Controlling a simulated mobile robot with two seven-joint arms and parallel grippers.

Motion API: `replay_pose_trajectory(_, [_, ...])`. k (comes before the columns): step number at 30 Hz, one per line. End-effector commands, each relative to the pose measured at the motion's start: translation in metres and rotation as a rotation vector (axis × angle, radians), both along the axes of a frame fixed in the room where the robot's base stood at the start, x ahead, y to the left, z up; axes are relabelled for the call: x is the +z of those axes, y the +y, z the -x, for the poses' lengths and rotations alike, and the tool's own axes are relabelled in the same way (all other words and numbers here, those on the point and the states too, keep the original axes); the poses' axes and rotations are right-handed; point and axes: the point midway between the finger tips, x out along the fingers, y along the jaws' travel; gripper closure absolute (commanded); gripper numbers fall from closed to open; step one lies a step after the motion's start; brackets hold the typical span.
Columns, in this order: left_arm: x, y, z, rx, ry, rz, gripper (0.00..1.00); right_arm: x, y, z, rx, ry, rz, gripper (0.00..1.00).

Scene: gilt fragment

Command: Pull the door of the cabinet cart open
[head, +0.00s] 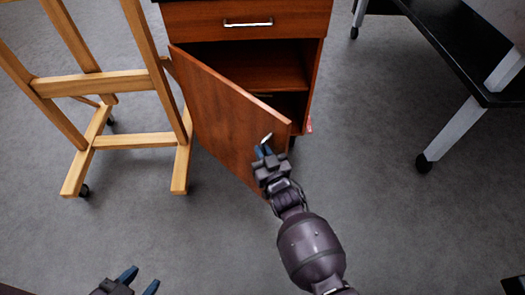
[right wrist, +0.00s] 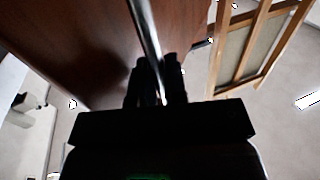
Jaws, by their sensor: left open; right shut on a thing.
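The cabinet cart (head: 290,20) is reddish-brown wood, with a drawer above and a door below. Its door (head: 220,115) is hinged on the left and stands partly open, swung outward, with a shelf inside showing. My right gripper (head: 264,152) is at the door's free edge, shut on the door handle (head: 267,138). In the right wrist view the metal handle (right wrist: 146,30) runs between the dark fingers (right wrist: 161,80), beside the door panel (right wrist: 75,45). My left gripper (head: 139,279) is open and empty at the bottom left, away from the cart.
A wooden easel (head: 100,84) stands just left of the door, close to its hinge side. A black table with grey legs and casters (head: 455,130) stands at the right. The grey floor (head: 400,225) in front is clear.

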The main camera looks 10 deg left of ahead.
Motion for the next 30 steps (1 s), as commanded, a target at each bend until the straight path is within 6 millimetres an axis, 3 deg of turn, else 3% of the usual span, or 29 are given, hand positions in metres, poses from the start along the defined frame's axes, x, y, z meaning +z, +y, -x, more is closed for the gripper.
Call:
replay_pose_trajectory(12, [0.000,-0.001,0.000,0.004,-0.001,0.003,0.57,-0.001,0.000,0.000,0.000,0.001,0.003,1.00])
replay_pose_trajectory(13, [0.000,-0.001,0.000,0.005,-0.001,0.004,0.57,-0.001,0.000,0.000,0.000,0.001,0.003,0.86])
replay_pose_trajectory(15, [0.000,-0.001,0.000,0.006,-0.001,0.004,0.57,-0.001,0.000,0.000,0.000,0.001,0.003,0.78])
replay_pose_trajectory(25, [0.002,-0.001,-0.002,0.006,-0.007,0.004,0.57,0.000,-0.001,0.002,0.000,-0.001,0.001,0.78])
replay_pose_trajectory(30, [0.010,0.000,-0.005,0.014,-0.021,0.013,0.57,0.004,-0.010,0.012,-0.001,-0.004,0.003,0.78])
